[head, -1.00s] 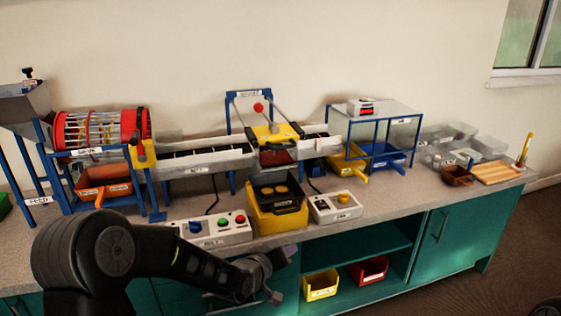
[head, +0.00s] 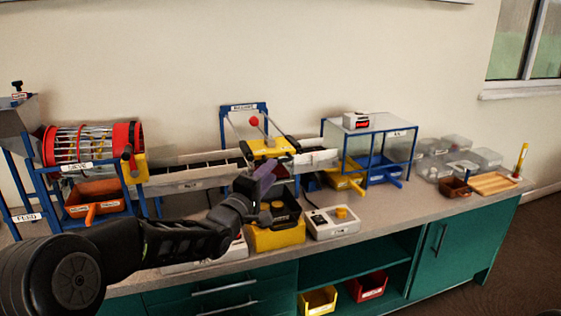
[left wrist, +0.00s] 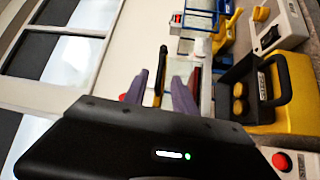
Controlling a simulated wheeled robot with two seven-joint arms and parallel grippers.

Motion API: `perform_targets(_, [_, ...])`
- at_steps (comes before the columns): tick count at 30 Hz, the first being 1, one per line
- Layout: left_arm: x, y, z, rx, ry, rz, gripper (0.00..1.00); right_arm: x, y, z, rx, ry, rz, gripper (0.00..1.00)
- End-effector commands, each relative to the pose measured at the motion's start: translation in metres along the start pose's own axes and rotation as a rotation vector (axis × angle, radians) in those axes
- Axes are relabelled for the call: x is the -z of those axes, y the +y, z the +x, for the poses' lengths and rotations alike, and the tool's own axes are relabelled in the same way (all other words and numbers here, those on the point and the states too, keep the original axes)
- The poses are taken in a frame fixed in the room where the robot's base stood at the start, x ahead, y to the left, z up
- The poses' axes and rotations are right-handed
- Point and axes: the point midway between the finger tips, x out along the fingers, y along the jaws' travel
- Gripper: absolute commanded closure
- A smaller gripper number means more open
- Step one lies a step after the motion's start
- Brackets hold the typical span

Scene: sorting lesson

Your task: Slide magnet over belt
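The magnet is a yellow carriage (head: 270,147) with a red knob (head: 253,121) on a lever. It hangs in a blue frame (head: 223,128) across the belt (head: 190,171), a long trough with pale walls. My left gripper (head: 262,177) is raised in front of the magnet, and its purple fingers overlap the belt's front wall in the head view. In the left wrist view the fingers (left wrist: 160,90) stand apart with a gap between them, holding nothing. Whether they touch anything is unclear. My right gripper is not in view.
A yellow stand (head: 275,237) with a black tray is just below my left gripper. A white control box (head: 332,222) stands right of it. A sieve drum (head: 92,146) is at the left. A glass-topped blue frame (head: 371,150) and clear tubs (head: 465,160) are at the right.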

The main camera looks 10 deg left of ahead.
Motion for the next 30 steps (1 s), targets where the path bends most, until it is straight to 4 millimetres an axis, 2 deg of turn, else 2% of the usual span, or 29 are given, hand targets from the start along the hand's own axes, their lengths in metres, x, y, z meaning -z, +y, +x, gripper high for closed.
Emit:
perform_targets(9, [-0.001, 0.000, 0.048, 0.000, -0.002, 0.002, 0.68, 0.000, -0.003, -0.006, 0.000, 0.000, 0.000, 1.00])
perform_targets(13, [-0.001, 0.000, 0.062, 0.001, -0.001, 0.001, 0.68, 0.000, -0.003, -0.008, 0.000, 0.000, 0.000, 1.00])
perform_targets(24, [-0.001, 0.000, 0.068, 0.001, -0.001, 0.001, 0.68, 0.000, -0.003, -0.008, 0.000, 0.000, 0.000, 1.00])
perform_targets(30, [-0.001, 0.000, 0.068, 0.001, -0.001, 0.001, 0.85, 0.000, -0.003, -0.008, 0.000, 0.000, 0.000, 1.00])
